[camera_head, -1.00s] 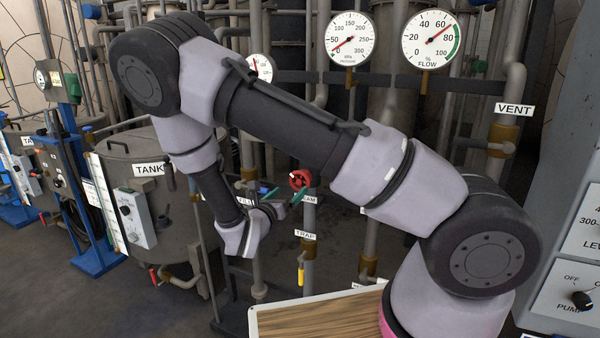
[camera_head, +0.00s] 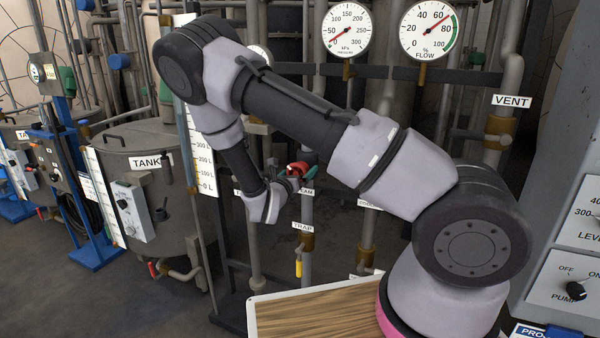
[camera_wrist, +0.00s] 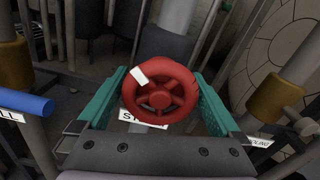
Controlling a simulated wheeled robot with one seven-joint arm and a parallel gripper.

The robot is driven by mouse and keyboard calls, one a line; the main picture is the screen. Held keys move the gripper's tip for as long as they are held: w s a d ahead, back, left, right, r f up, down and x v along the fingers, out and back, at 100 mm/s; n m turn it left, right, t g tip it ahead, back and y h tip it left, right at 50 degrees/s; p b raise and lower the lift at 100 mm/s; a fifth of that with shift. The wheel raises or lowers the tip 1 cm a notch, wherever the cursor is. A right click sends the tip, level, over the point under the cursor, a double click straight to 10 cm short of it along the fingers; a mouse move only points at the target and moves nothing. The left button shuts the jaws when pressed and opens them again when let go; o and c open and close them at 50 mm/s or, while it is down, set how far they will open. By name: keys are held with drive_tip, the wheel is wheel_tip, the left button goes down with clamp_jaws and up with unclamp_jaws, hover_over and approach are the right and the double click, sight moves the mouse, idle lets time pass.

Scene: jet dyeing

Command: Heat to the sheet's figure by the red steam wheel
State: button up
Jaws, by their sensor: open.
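The red steam wheel (camera_wrist: 160,92) sits between the two teal fingers of my gripper (camera_wrist: 160,95) in the wrist view. The fingers are apart, one on each side of the rim, and I cannot tell whether they touch it. A white mark is on the wheel's upper left. A partly hidden label (camera_wrist: 130,118) starting with "ST" is below it. In the head view the wheel (camera_head: 297,168) shows beside my gripper (camera_head: 303,178), partly covered by it. The pressure gauge (camera_head: 348,38) has its needle low on the scale. The sheet's figure cannot be read in these views.
A blue handle (camera_wrist: 28,110) is to the left in the wrist view. The flow gauge (camera_head: 428,30) and vent label (camera_head: 511,101) are at right. A wooden-topped board (camera_head: 320,312) is in front. The tank (camera_head: 145,190) stands left.

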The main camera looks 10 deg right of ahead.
drive_tip(key=c, duration=1.1)
drive_tip(key=shift+o, duration=0.2)
drive_tip(key=shift+m, duration=0.4)
drive_tip(key=m, duration=0.4)
drive_tip(key=shift+m, duration=0.3)
drive_tip(key=m, duration=0.4)
drive_tip(key=shift+a+m, duration=0.1)
drive_tip(key=shift+m, duration=0.2)
